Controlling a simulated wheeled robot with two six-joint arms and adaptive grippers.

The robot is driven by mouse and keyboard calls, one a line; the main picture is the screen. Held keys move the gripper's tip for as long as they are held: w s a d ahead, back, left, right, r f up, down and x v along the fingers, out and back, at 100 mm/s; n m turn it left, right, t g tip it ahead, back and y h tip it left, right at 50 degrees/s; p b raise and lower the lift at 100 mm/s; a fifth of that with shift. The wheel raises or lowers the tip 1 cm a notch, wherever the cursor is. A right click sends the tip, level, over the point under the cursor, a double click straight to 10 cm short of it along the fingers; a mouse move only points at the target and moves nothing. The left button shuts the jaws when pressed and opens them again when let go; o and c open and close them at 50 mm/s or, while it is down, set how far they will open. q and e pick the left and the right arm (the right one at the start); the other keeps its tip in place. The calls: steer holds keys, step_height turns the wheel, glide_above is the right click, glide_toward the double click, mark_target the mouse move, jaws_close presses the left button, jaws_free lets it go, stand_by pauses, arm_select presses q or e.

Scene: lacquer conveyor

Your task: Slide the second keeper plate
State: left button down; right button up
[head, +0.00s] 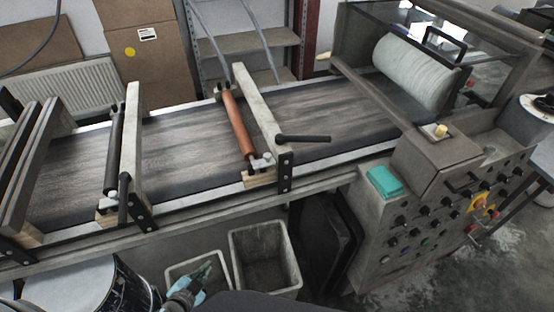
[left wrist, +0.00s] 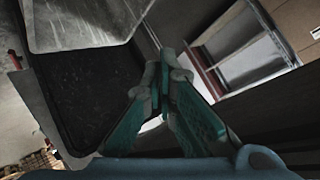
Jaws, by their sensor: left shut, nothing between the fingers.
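An orange roller (head: 238,122) lies across the conveyor beside a pale crossbar. At its near end is a small pale metal fitting (head: 262,161) on a wooden block, which may be a keeper plate; its exact position is too small to tell. A dark roller (head: 114,150) lies farther left, its near end partly behind a black handle. My left gripper (head: 203,273) is low in front of the conveyor, over the grey bins, well apart from both rollers. In the left wrist view its teal-padded fingers (left wrist: 164,72) are closed together and empty. My right gripper is not in view.
Two grey bins (head: 264,258) stand below the conveyor's front edge, with a metal drum (head: 92,290) to their left. Black handles (head: 303,138) stick out from the crossbars. A control cabinet (head: 425,222) with a teal box (head: 384,182) stands at right.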

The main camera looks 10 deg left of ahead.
arm_select(q)
steer(key=w+d+r+m+t+h+p, duration=0.1)
steer(key=w+d+r+m+t+h, duration=0.15)
steer(key=r, duration=0.45)
steer(key=w+d+r+m+t+h, duration=0.1)
steer(key=w+r+m, duration=0.1)
steer(key=w+r, duration=0.35)
steer(key=m+h+p, duration=0.3)
steer(key=m+h, duration=0.4)
steer(key=m, duration=0.4)
glide_toward(280, 161)
steer(key=s+d+r, duration=0.1)
steer(key=s+r, duration=0.1)
steer(key=s, duration=0.4)
steer(key=w+d, duration=0.1)
steer(key=w, duration=0.2)
steer(key=w+d+f+b, duration=0.1)
steer(key=w, duration=0.3)
steer(key=w+d+f, duration=0.1)
steer(key=w, duration=0.2)
steer(key=shift+w+f, duration=0.1)
steer(key=shift+w, duration=0.15)
steer(key=shift+w+a, duration=0.15)
steer(key=shift+a, duration=0.15)
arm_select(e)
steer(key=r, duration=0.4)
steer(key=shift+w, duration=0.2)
arm_select(q)
steer(key=shift+d, duration=0.1)
